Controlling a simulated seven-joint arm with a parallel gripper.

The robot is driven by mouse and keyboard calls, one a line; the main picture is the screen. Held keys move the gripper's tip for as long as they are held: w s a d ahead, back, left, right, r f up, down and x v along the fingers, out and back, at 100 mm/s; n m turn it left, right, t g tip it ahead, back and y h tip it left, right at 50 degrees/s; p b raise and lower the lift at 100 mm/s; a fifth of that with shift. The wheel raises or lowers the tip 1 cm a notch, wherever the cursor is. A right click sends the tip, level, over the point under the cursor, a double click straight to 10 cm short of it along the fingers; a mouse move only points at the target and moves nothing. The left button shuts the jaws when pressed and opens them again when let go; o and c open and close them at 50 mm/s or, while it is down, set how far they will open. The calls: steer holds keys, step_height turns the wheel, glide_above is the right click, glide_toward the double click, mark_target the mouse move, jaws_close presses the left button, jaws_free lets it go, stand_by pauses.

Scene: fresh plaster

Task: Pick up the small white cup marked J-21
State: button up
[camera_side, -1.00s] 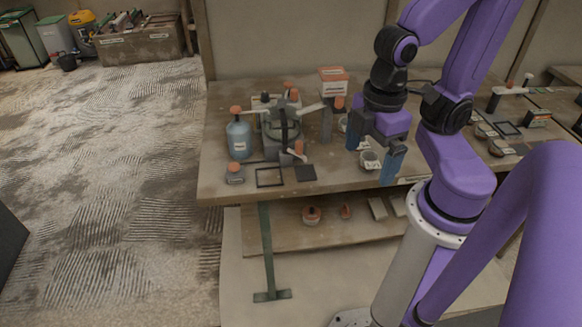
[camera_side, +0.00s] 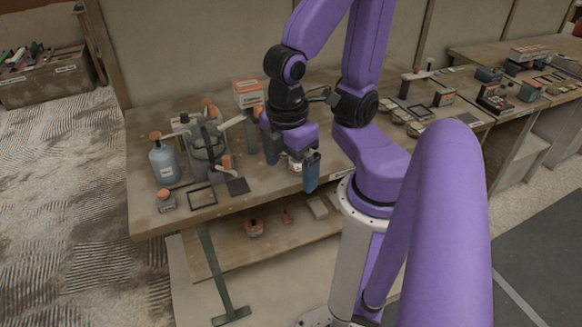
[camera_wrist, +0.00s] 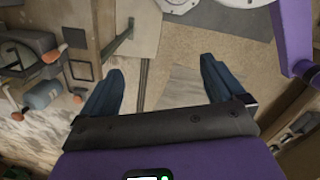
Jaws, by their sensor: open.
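A small pale cup (camera_side: 295,164) stands on the workbench close to its front edge in the side view, partly hidden by my gripper. Its marking is too small to read. My gripper (camera_side: 292,167) is open, with one blue finger to the left of the cup and the other to its right and nearer the camera. Whether the fingertips are level with the cup is hard to tell. In the wrist view, the open fingers (camera_wrist: 160,70) have nothing held between them, and I cannot make out the cup there.
A blue bottle (camera_side: 164,163), a grey machine (camera_side: 208,143), a black frame (camera_side: 202,197) and a dark square plate (camera_side: 238,186) stand left of my gripper. An orange-and-white box (camera_side: 248,93) is behind. A lower shelf (camera_side: 230,252) holds several items.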

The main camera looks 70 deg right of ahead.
step_height(320, 180, down, 7)
steer(key=a+n+h, duration=0.2)
steer(key=h, duration=0.3)
steer(key=n+t+h, duration=0.5)
steer(key=n+h, duration=0.1)
steer(key=h, duration=0.5)
glide_toward(299, 167)
steer(key=x, duration=1)
steer(key=c, duration=1.4)
